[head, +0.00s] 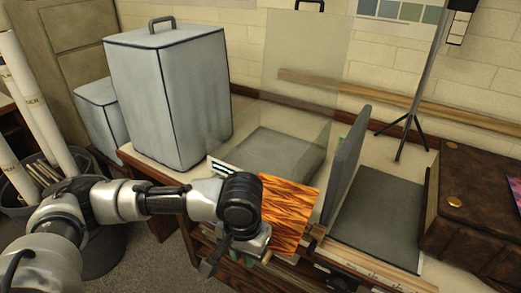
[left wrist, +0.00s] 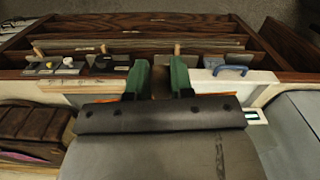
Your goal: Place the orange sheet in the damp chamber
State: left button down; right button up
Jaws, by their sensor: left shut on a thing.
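The orange sheet (head: 288,210), with a streaky marbled pattern, is held in my left gripper (head: 258,242) over the front edge of the table. It is tilted, its upper end towards the back. In the left wrist view, the green fingers of my left gripper (left wrist: 160,88) show, with only thin orange edges of the sheet (left wrist: 222,94) beside a dark bar. A clear-walled chamber with a grey floor (head: 283,150), apparently the damp chamber, stands behind the sheet. A clear panel (head: 305,62) rises upright behind it. My right gripper is not in view.
A grey box with a handle (head: 168,95) stands left of the chamber. A grey panel (head: 345,165) stands raised beside a flat grey bed (head: 380,215) on the right. A brown case (head: 478,205) and a tripod stand (head: 408,120) are further right.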

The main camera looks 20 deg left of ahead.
aim_at(272, 157)
jog(key=i+j, duration=0.25)
jog(key=i, duration=0.15)
jog(key=i+j+u, duration=0.1)
jog(key=i+j, duration=0.4)
jog(key=i, duration=0.25)
jog(key=j+u, duration=0.05)
